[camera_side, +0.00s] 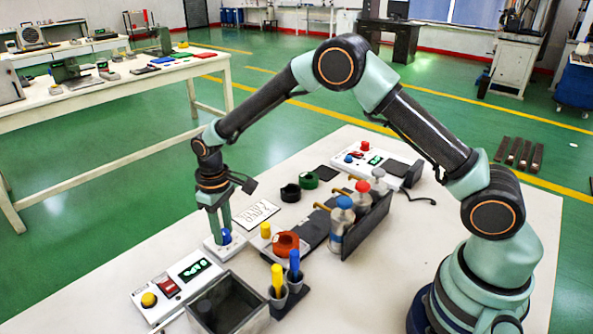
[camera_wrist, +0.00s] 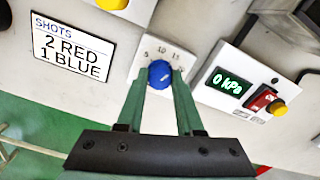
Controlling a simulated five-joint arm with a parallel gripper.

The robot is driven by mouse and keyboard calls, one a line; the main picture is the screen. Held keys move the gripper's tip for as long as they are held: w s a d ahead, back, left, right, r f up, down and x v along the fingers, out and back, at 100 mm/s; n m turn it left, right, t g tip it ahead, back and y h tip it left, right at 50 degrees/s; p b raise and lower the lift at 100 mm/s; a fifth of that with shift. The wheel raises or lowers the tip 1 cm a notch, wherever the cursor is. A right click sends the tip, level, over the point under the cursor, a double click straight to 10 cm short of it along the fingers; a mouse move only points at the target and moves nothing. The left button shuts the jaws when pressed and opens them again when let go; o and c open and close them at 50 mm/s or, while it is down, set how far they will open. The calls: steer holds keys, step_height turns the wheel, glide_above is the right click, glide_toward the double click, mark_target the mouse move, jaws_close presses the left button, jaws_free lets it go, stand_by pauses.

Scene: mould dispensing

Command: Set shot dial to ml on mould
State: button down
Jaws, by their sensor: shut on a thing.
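The shot dial is a blue knob (camera_side: 226,236) on a small white plate (camera_side: 213,246), standing left of centre on the table. In the wrist view the blue knob (camera_wrist: 160,73) sits between my fingertips, with marks 5, 10 and 15 on the plate (camera_wrist: 147,48) around it. My gripper (camera_side: 219,226) points straight down and is shut on the knob; it also shows in the wrist view (camera_wrist: 160,84). I cannot clearly read where the knob points. A card (camera_wrist: 72,46) reads "SHOTS 2 RED 1 BLUE". An orange-red ring-shaped mould (camera_side: 286,243) lies right of the dial.
A dark open bin (camera_side: 232,297), cups with yellow and blue handles (camera_side: 294,265), a yellow knob (camera_side: 265,230) and capped bottles (camera_side: 342,214) are near. Black (camera_side: 290,193) and green (camera_side: 308,180) rings lie behind.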

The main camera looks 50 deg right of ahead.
stand_by(0.4)
steer(key=shift+r, duration=0.1)
steer(key=c, duration=0.5)
jaws_free()
steer(key=shift+c, duration=0.2)
step_height(320, 180, up, 12)
steer(key=shift+r, duration=0.1)
step_height(320, 180, up, 6)
steer(key=t, duration=0.1)
glide_above(224, 231)
steer(key=s+d, duration=0.3)
steer(key=s+d+r+m+t, duration=0.1)
steer(key=s+d+r+t, duration=0.15)
steer(key=s, duration=0.25)
steer(key=s+d+r+m+t, duration=0.1)
steer(key=s+d+r, duration=0.25)
steer(key=s, duration=0.25)
steer(key=s+d+f+m+t, duration=0.1)
steer(key=s+d+f, duration=0.1)
steer(key=s, duration=0.4)
steer(key=shift+d+m, duration=0.4)
steer(key=shift+d, duration=0.25)
